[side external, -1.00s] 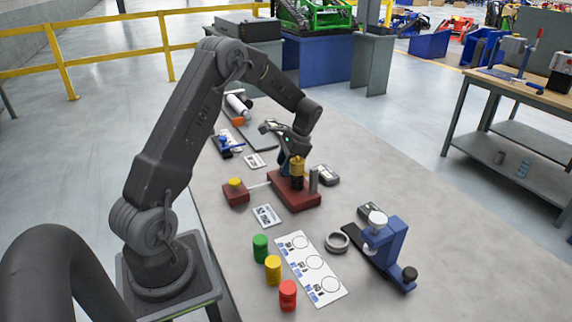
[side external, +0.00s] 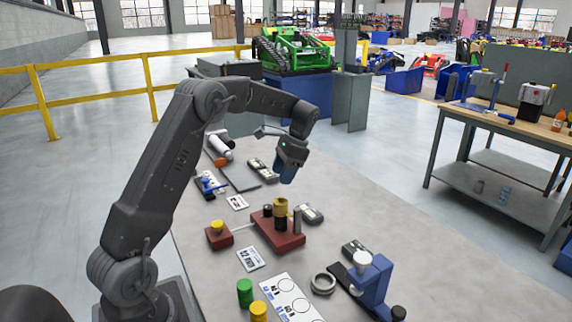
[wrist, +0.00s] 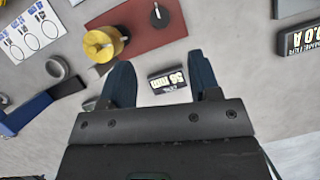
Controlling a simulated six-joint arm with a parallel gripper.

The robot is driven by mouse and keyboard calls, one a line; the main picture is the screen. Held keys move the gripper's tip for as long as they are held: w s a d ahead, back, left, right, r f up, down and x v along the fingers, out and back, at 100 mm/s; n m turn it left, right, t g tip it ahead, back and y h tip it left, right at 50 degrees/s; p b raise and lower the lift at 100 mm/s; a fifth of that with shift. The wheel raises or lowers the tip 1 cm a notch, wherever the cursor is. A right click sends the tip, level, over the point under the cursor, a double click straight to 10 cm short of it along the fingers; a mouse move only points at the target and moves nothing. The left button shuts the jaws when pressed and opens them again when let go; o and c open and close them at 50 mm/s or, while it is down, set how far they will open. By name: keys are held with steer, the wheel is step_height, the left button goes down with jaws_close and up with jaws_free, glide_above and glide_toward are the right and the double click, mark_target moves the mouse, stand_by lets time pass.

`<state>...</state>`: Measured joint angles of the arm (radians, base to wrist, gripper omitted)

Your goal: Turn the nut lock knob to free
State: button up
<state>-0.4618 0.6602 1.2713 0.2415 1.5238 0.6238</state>
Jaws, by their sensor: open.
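A dark red base block (side external: 290,241) on the grey table carries a brass cylinder (side external: 280,209), a short black knob (side external: 267,210) and a grey post (side external: 297,221). A smaller red block with a yellow knob (side external: 217,226) stands to its left, joined by a thin rod. I cannot tell which knob is the nut lock. My gripper (side external: 287,184) is above and apart from the base block. In the wrist view the brass cylinder (wrist: 103,43) and the red base (wrist: 150,32) lie beyond my fingers (wrist: 161,82), which are spread and empty.
A small display box (wrist: 168,80) shows between my fingers in the wrist view. A blue fixture (side external: 375,283), a grey ring (side external: 323,283) and a white card with circles (side external: 289,302) are at the front.

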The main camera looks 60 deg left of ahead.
steer(key=shift+v, duration=1.35)
steer(key=s+d+r+t, duration=0.2)
steer(key=s+d+r, duration=0.25)
steer(key=d, duration=0.25)
steer(key=s+d+r+t, duration=0.3)
steer(key=s+d+r, duration=0.15)
steer(key=d, duration=0.25)
steer(key=s+d+f+n+t+h, duration=0.1)
steer(key=s+d+t, duration=0.4)
steer(key=s+d, duration=0.6)
steer(key=s+f+n, duration=0.1)
steer(key=s, duration=0.2)
steer(key=shift+s, duration=0.15)
